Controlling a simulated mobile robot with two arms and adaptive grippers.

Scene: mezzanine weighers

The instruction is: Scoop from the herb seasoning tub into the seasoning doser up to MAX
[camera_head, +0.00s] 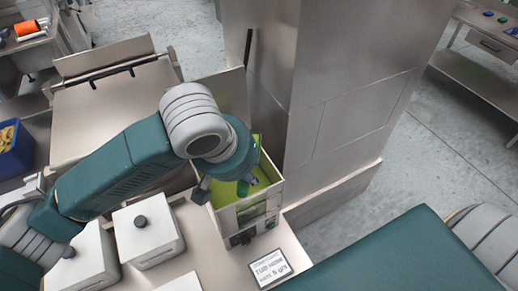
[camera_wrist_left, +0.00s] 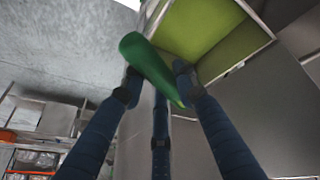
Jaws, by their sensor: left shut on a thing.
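The seasoning doser (camera_head: 272,197) is an open-topped box with yellow-green inside and a window in its front. My left gripper (camera_head: 236,186) is over its opening. In the left wrist view the fingers (camera_wrist_left: 158,80) are shut on a green scoop handle (camera_wrist_left: 145,58), which lies tilted between the fingertips. The scoop's bowl is hidden or not clear. The doser's yellow-green inside (camera_wrist_left: 215,38) shows beyond the fingers. The fill level and the MAX mark cannot be made out. No open herb seasoning tub is clearly seen. My right gripper is out of view.
A lidded square container (camera_head: 147,243) with a dark knob stands left of the doser, with another (camera_head: 92,262) beside it. A printed card (camera_head: 270,268) lies before the doser. A steel column (camera_head: 325,80) rises behind. A blue crate (camera_head: 14,155) is at the far left.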

